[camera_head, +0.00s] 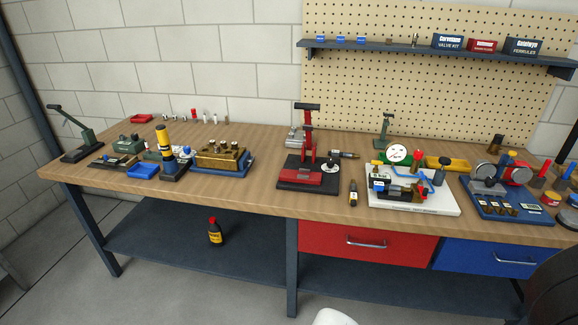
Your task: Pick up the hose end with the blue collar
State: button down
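A white board (413,207) on the right half of the workbench carries a fitting assembly with a round white gauge (397,153). A thin blue line (390,182), which looks like a hose, runs across this assembly. Blue parts show near its right end, close to a small red part (422,187). I cannot tell which of them is the collared hose end; it is too small to make out. My gripper is not in view.
A red-and-black press (307,165) stands left of the white board, with small dark cylinders between them. A blue tray with gauges (500,205) lies to the right. Bare wood (240,195) shows along the bench's front left. A shelf (440,52) hangs above.

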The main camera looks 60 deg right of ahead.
aim_at(377, 186)
jog(key=z, duration=1.8)
jog(key=u, duration=0.95)
jog(key=l+u, duration=0.35)
jog(key=l, duration=0.2)
jog(key=k+l+u, duration=0.15)
jog(key=l+u, duration=0.15)
jog(key=l, duration=0.25)
